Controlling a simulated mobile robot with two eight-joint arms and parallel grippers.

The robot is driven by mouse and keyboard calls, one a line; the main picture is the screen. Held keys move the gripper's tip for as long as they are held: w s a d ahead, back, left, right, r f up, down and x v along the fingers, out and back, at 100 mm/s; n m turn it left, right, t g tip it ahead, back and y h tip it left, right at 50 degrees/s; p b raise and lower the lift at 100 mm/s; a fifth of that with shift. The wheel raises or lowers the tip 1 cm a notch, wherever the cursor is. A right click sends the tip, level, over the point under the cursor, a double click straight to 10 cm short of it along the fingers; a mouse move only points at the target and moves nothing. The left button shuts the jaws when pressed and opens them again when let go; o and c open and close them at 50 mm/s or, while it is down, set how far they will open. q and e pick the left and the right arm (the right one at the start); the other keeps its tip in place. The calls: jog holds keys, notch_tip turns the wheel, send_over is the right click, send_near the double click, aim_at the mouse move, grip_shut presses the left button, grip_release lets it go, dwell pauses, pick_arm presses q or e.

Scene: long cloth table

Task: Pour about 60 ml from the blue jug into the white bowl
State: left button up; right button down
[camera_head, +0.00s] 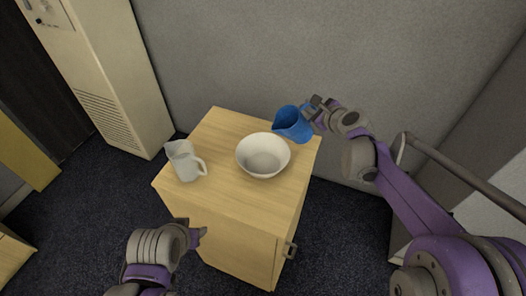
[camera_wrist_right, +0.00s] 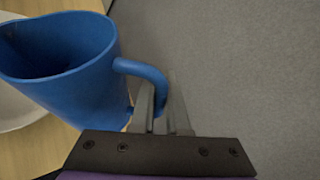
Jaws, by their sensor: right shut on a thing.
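The blue jug (camera_head: 291,124) is held at the back right of the white bowl, tilted with its mouth toward the bowl. My right gripper (camera_head: 314,117) is shut on its handle; the handle between the fingers shows in the right wrist view (camera_wrist_right: 147,76). The jug's inside looks dark, and I cannot tell its liquid level. The white bowl (camera_head: 263,168) stands upright on the wooden cabinet top, and its visible inside looks empty. My left gripper (camera_head: 202,234) is low in front of the cabinet, away from the objects; its fingers are too unclear to judge.
A white jug (camera_head: 182,163) with a handle stands on the left of the wooden cabinet (camera_head: 222,198), beside the bowl. A grey partition (camera_head: 260,60) rises behind the cabinet. A beige tall unit (camera_head: 105,75) stands at the left. The cabinet top's front is clear.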

pick_arm(q)
jog(key=shift+f, duration=0.1)
pick_arm(e)
jog(key=shift+f, duration=0.1)
dwell(0.4)
jog(key=d+f+m+b, duration=0.1)
jog(key=f, duration=0.1)
jog(key=w+d+f+m+y+b, duration=0.1)
jog(key=f+b, duration=0.1)
jog(key=f, duration=0.1)
jog(key=d+f+m+g+y+b, duration=0.1)
jog(key=f+b, duration=0.1)
jog(key=f, duration=0.1)
jog(key=shift+w+d+m, duration=0.2)
jog(key=shift+w+m, duration=0.1)
pick_arm(q)
jog(key=s+f+b, duration=0.1)
jog(key=s+f, duration=0.2)
jog(key=f, duration=0.6)
jog(key=shift+s+g+b, duration=0.15)
jog(key=shift+g+b, duration=0.25)
pick_arm(e)
jog(key=shift+w+d+f+m+y, duration=0.15)
jog(key=shift+f+m+y, duration=0.25)
jog(key=shift+f, duration=0.55)
jog(key=shift+r, duration=0.1)
